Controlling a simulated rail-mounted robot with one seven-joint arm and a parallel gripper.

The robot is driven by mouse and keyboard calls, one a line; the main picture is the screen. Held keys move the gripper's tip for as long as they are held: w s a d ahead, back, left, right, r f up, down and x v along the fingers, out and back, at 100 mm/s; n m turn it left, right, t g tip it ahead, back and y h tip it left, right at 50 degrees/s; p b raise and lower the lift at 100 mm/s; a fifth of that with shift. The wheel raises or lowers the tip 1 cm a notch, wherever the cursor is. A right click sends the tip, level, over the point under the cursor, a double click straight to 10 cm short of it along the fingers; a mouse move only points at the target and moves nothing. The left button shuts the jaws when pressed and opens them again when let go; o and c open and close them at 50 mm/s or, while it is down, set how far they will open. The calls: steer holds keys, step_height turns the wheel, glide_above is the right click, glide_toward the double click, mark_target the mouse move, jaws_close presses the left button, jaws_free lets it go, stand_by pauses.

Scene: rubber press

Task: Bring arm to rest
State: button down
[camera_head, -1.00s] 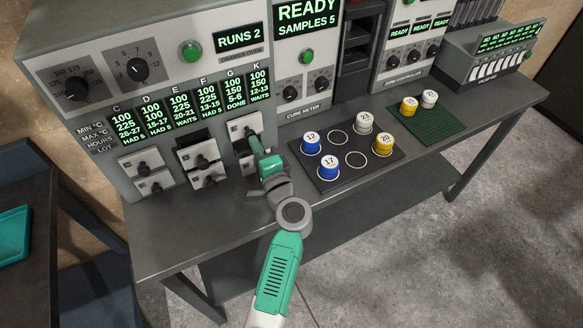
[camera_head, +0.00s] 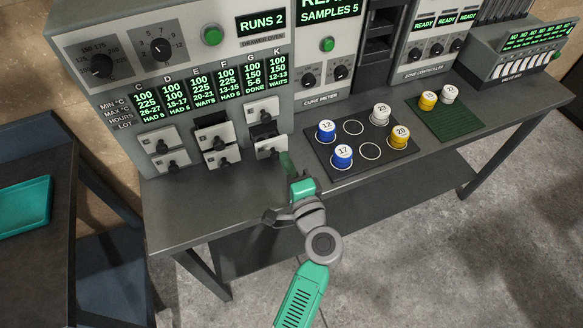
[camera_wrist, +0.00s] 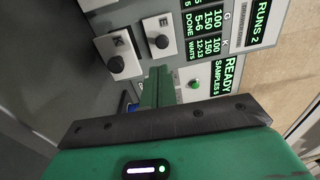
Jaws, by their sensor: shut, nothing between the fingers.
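My gripper (camera_head: 287,164) is in front of the drawer oven (camera_head: 190,110), near its right-hand drawers and over the front of the bench. Its green fingers also show in the wrist view (camera_wrist: 157,88), close together with nothing between them. In the wrist view the fingers point toward two drawer fronts with dark knobs, a lower one (camera_wrist: 118,55) and an upper one (camera_wrist: 160,38). In the head view the lower right drawer (camera_head: 271,147) is just beyond the fingertips. I cannot tell whether they touch it.
A dark mat (camera_head: 375,150) right of my gripper holds blue, white and yellow containers. A green mat (camera_head: 455,122) farther right holds two more. A teal tray (camera_head: 22,208) lies on the left side table. The bench (camera_head: 200,205) is clear in front of the oven.

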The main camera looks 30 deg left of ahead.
steer(key=shift+v, duration=1.7)
